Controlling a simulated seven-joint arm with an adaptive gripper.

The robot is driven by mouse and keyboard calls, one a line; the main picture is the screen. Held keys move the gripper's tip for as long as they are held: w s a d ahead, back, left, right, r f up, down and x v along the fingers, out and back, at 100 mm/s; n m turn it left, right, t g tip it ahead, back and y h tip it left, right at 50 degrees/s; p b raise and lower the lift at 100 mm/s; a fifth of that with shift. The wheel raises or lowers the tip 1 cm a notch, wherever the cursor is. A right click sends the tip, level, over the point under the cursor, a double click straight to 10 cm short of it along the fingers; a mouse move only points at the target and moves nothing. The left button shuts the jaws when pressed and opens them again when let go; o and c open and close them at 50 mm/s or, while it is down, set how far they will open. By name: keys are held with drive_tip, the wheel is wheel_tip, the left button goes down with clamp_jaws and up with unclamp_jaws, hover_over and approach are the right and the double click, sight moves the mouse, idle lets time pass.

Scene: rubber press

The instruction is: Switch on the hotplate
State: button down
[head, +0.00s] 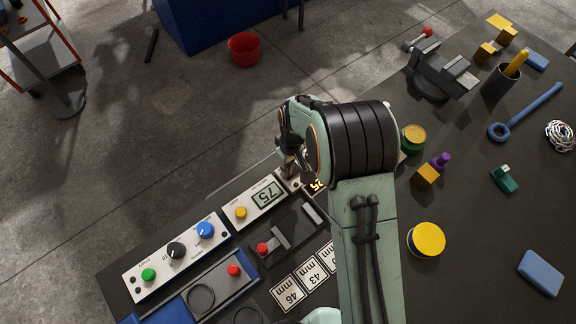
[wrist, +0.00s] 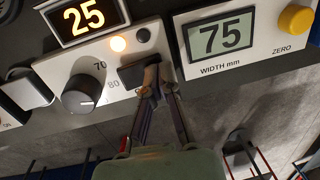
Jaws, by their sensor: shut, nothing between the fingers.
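The hotplate's control panel (wrist: 108,83) is white, with a lit amber display reading 25 (wrist: 82,18). A small round lamp (wrist: 118,44) on it glows pale orange. A black knob (wrist: 80,95) has 70 and 80 marked around it. A black switch (wrist: 130,74) lies right of the knob, partly hidden by my fingertips. My gripper (wrist: 156,82) is shut and empty, its tips at the switch; I cannot tell whether they press it. In the head view my gripper (head: 299,174) is at the panel, and my arm hides most of it except part of the amber display (head: 316,186).
A white width gauge (wrist: 225,45) reading 75 stands right beside the panel in the wrist view, with a yellow button (wrist: 296,19). In the head view, a box with green, black and blue controls (head: 176,254) stands left.

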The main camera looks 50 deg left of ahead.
drive_tip(key=shift+w, duration=0.25)
drive_tip(key=shift+w+r, duration=0.3)
drive_tip(key=shift+w, duration=0.3)
drive_tip(key=shift+r, duration=0.1)
wheel_tip(320, 180, up, 14)
drive_tip(key=s, duration=0.2)
drive_tip(key=shift+f, duration=0.2)
idle(0.5)
